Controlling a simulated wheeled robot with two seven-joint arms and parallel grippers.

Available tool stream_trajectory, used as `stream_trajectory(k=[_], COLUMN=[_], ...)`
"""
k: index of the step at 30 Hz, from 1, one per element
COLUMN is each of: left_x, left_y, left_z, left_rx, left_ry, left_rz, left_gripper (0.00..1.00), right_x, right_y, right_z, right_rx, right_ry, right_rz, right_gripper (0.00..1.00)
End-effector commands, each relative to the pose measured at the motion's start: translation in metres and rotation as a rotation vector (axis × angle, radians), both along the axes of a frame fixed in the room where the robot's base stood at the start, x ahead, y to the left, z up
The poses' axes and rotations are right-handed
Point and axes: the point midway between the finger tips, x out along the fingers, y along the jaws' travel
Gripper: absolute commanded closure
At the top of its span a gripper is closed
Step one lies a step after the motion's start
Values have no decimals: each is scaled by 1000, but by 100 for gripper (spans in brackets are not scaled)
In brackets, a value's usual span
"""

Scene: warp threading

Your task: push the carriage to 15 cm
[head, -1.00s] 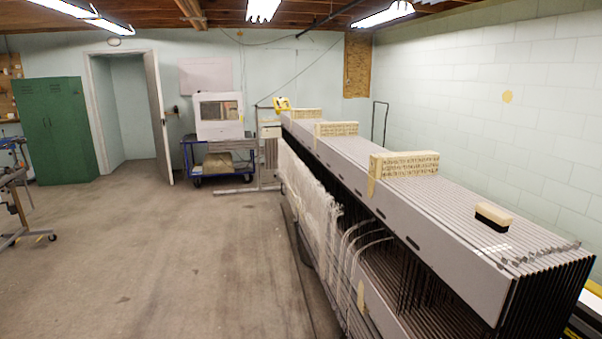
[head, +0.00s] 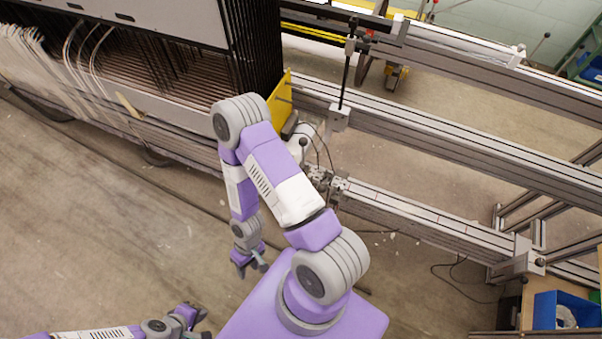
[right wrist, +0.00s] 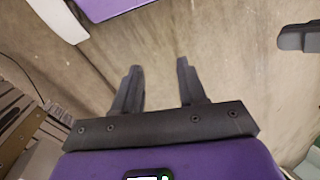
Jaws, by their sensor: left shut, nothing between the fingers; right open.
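In the head view, a small metal assembly (head: 326,182) with a dark knob sits at the left end of the near rail (head: 420,215); it looks like the carriage, but my right arm partly hides that area. The rail has small red marks; no numbers are readable. My right gripper (head: 250,266) hangs over bare floor, left of this assembly and apart from it. In the right wrist view, my right gripper (right wrist: 157,68) is open with only floor between its fingers. My left gripper (head: 192,318) is low at the bottom left, shut and empty, far from the rail.
A large grey frame (head: 180,15) with packed dark rods stands at the upper left, with a yellow end plate (head: 283,98). More parallel rails (head: 450,140) run to the right. A blue bin (head: 565,310) is at the lower right. The floor at left is clear.

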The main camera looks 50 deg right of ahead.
Motion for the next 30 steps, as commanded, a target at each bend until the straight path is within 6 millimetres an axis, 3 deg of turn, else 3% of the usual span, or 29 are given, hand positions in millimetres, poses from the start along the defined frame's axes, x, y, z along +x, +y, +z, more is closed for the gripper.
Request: stream_trajectory(k=[1,5,9,13,16,18,21,25,30], left_x=[0,0,0,0,0,0,0,0,0], left_y=[0,0,0,0,0,0,0,0,0], left_z=[-10,-27,-46,-65,-79,-88,-98,-106,-109], left_rx=[0,0,0,0,0,0,0,0,0], left_ry=[0,0,0,0,0,0,0,0,0], left_rz=[0,0,0,0,0,0,0,0,0], left_gripper=[100,100,100,100,100,100,100,100,100], right_x=[-10,-44,-85,-101,-89,-70,-37,0,19], right_y=[-2,-30,-90,-164,-221,-254,-283,-296,-302], right_z=[-22,-67,-109,-137,-151,-157,-162,-164,-162], right_rx=[-3,-60,-193,-390,-594,-753,-977,-1201,-1324], right_ry=[65,262,495,697,827,896,952,973,971], right_rz=[70,297,602,906,1137,1285,1458,1600,1663], right_gripper=[58,58,58,58,58,58,58,58,58])
